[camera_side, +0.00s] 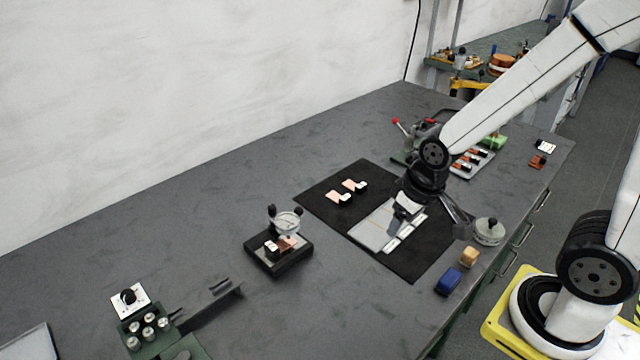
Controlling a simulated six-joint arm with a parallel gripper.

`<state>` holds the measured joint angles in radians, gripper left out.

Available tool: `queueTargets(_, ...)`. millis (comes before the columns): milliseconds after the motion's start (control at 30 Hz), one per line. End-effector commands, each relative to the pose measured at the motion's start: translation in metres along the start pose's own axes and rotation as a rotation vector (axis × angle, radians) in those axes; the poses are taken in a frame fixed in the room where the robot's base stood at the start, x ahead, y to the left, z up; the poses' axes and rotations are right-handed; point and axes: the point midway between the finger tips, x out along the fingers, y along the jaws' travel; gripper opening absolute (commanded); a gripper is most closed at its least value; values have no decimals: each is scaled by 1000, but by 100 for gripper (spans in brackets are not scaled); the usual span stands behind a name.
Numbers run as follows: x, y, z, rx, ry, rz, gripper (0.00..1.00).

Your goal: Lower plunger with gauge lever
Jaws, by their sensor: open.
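A dial gauge (287,222) with a round pale face stands on a dark block-shaped base (278,255) left of the black mat. A small copper-coloured piece with a white part (271,247) sits on that base under the gauge. The lever and the plunger are too small to tell apart, and I cannot tell whether the plunger touches the piece. My gripper (397,226) is open and points down over the pale plate on the mat, to the right of the gauge and apart from it. My wrist hides part of the plate.
A black mat (320,200) carries a pale plate (372,236) and two copper foil pieces (338,197). A green fixture (150,335) is at lower left. The table's back left is clear.

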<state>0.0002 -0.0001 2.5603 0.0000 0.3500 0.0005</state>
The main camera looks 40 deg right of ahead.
Motion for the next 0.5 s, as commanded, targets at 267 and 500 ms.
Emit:
queueTargets(267,5,-2,-6,-34,27,-2,0)
queueTargets(500,21,-6,-23,-144,113,-1,0)
